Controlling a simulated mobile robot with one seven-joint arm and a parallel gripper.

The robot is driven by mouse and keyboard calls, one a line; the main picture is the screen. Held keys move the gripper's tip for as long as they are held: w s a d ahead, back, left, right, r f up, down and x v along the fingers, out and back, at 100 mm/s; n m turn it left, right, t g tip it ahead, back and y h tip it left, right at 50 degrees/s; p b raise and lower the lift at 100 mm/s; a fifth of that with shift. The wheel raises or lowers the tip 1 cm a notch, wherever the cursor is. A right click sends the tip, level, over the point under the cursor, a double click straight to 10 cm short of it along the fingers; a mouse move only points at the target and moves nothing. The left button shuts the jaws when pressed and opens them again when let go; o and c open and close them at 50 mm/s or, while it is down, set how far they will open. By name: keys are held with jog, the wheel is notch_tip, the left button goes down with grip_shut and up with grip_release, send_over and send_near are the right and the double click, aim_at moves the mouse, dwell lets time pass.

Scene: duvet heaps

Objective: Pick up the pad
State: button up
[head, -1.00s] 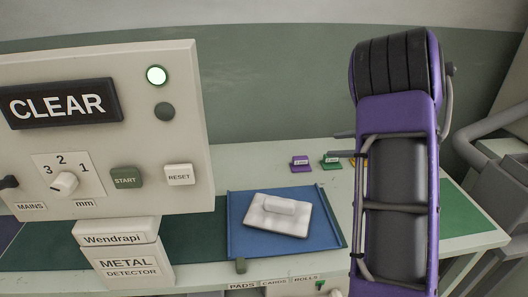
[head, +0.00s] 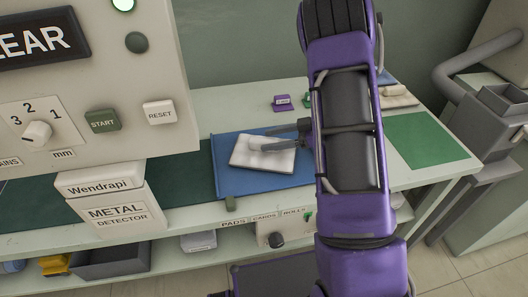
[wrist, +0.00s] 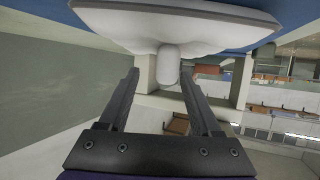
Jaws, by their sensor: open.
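The white pad (head: 262,160) lies flat on a blue mat (head: 225,180) on the bench, with a rounded raised grip on its top. My gripper (head: 268,141) reaches in from the right, its fingers low over the pad at the raised grip. In the wrist view the pad (wrist: 215,20) fills the top, and its grip (wrist: 168,68) shows at the tips of my gripper (wrist: 160,76). The fingers are open, one on either side of the grip. I cannot tell whether either finger touches it.
The metal detector (head: 95,110) stands close on the left, its round lamp lit green. Purple (head: 283,102) and green tags stand behind the mat. A green mat (head: 425,139) lies clear on the right. A shelf below holds bins, including a grey one (head: 110,260).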

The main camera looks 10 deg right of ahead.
aim_at(254, 143)
jog(key=x, duration=0.5)
jog(key=shift+s+a+b, duration=0.15)
jog(key=shift+a+b, duration=0.2)
jog(key=shift+a, duration=0.1)
jog(key=shift+r, duration=0.1)
grip_shut()
